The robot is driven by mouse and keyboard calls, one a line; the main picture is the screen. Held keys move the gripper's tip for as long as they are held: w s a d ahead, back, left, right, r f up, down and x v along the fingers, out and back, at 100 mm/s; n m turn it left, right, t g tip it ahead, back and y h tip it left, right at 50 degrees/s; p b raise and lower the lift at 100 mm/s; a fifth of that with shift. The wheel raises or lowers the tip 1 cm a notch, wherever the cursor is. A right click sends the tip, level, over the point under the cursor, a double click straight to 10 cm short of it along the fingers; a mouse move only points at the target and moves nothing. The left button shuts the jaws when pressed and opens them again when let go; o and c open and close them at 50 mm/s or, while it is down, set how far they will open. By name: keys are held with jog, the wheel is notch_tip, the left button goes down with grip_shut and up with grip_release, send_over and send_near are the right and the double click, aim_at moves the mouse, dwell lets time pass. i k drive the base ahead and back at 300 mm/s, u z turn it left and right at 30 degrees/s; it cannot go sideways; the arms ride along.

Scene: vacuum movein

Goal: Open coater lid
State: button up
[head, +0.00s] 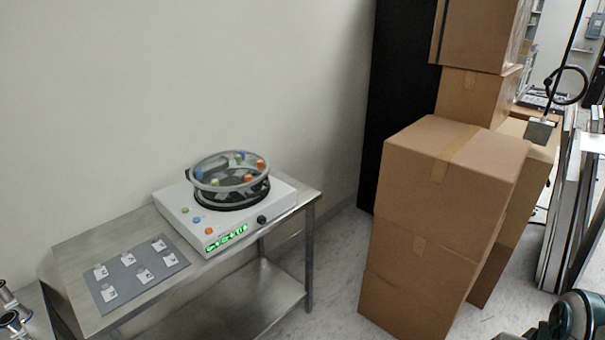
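The coater (225,215) is a white box with a green lit display on its front and coloured buttons at its left. It stands on the metal table. Its round grey-rimmed lid (230,172), with several orange, blue and green knobs or dots, sits over a black round bowl (232,196). The lid looks closely above the bowl; I cannot tell whether it touches all around. A black knob (262,219) is on the coater's front right. My gripper is not clearly in view.
The metal table (145,222) stands against a pale wall. A grey mat (137,274) with several small pale squares lies left of the coater. Stacked cardboard boxes (440,190) stand to the right. Shiny metal parts show at bottom left, a dark rounded part at bottom right.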

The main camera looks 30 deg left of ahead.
aim_at(205, 164)
jog(key=u, duration=0.5)
jog(key=i, duration=0.85)
jog(key=u, duration=1.2)
jog(key=i, duration=0.25)
jog(key=u, duration=0.15)
